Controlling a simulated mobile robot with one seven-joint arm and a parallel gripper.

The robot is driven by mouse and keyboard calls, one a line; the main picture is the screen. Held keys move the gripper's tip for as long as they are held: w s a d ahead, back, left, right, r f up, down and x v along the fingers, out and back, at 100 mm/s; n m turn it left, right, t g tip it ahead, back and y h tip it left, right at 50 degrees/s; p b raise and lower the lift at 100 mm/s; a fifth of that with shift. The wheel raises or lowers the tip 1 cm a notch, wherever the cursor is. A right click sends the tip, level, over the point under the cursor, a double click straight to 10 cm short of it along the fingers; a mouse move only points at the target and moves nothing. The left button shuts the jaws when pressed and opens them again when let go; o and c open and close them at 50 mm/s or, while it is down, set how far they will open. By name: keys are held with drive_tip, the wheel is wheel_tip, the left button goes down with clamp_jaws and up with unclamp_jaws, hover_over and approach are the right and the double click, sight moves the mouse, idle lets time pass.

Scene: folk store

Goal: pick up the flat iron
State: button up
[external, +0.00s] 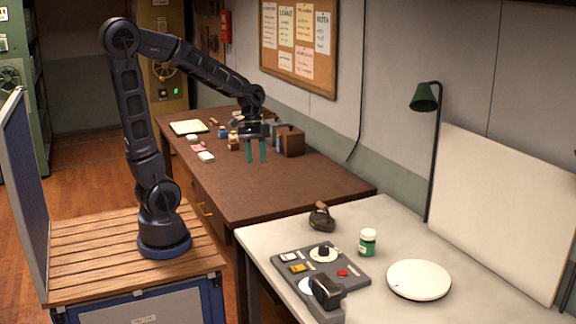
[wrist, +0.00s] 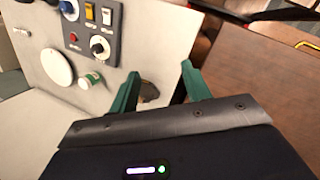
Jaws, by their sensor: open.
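The flat iron (external: 321,217), small and dark with a brown handle, sits on the pale table (external: 390,215) near its back left edge. My gripper (external: 256,152) is open and empty, its teal fingers pointing down above the brown desk, well apart from the iron. In the wrist view, the iron (wrist: 149,91) shows small and partly hidden beyond the left finger of my gripper (wrist: 160,74).
The pale table also holds a grey control panel (external: 290,265), a green jar (external: 367,243), a round white plate (external: 419,280) and a green lamp (external: 425,98). A brown box (external: 290,141) and several small items stand on the brown desk (external: 290,185).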

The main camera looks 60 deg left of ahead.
drive_tip(key=w+d+f+n+g+h, duration=0.1)
drive_tip(key=w+f+n+g+h, duration=0.1)
drive_tip(key=w+f+n+h, duration=0.75)
drive_tip(key=n+t+h, duration=0.3)
drive_tip(key=n+h, duration=0.2)
drive_tip(key=n, duration=0.1)
approach(322, 205)
drive_tip(key=shift+m, duration=0.25)
drive_tip(key=shift+w+d+f, duration=0.1)
drive_tip(key=shift+d, duration=1.4)
drive_tip(key=shift+w+d+f, duration=0.15)
drive_tip(key=shift+d, duration=1.4)
drive_tip(key=shift+w+d+f, duration=0.1)
drive_tip(key=shift+d, duration=1.4)
drive_tip(key=shift+c, duration=0.5)
clamp_jaws()
